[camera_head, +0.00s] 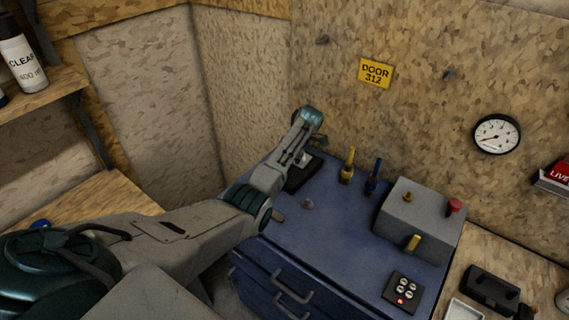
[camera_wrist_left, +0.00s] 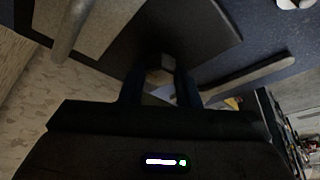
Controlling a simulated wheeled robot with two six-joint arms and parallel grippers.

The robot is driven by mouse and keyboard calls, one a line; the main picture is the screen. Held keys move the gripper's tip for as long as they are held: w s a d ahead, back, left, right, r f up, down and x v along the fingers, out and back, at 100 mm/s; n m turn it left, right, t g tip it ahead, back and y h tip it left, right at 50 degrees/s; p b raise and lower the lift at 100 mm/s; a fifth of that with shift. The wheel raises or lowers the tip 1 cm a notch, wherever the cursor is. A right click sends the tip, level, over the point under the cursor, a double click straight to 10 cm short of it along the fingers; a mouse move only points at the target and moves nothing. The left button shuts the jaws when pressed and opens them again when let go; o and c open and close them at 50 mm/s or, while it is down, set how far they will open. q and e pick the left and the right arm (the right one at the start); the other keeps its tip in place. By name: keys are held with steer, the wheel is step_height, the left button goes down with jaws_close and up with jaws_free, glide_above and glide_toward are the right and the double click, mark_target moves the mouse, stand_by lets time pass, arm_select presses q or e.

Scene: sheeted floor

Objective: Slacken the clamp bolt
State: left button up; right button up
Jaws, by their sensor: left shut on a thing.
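In the wrist view my left gripper (camera_wrist_left: 160,88) has its two dark fingers closed on a small pale block-like head, which looks like the clamp bolt (camera_wrist_left: 161,72). The bolt sits over a dark plate (camera_wrist_left: 205,30). In the head view my left arm reaches over the blue cabinet to its back left corner. There the arm hides the bolt and most of the gripper, and the black plate (camera_head: 304,177) shows only in part. My right gripper is in neither view.
A long greyish bar (camera_wrist_left: 245,75) lies beside the gripper in the wrist view. The blue cabinet top (camera_head: 325,235) also carries a yellow lever (camera_head: 348,166), a blue lever (camera_head: 374,177), a grey control box (camera_head: 420,220) and a button pad (camera_head: 402,290). Board walls stand close behind.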

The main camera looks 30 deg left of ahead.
arm_select(q)
steer(key=o, duration=1)
steer(key=b+v, duration=0.2)
steer(key=v, duration=0.2)
steer(key=shift+w+d+r, duration=0.1)
steer(key=shift+w+r, duration=0.05)
steer(key=shift+r, duration=0.15)
steer(key=p+v, duration=0.1)
steer(key=v, duration=0.5)
steer(key=shift+r, duration=0.15)
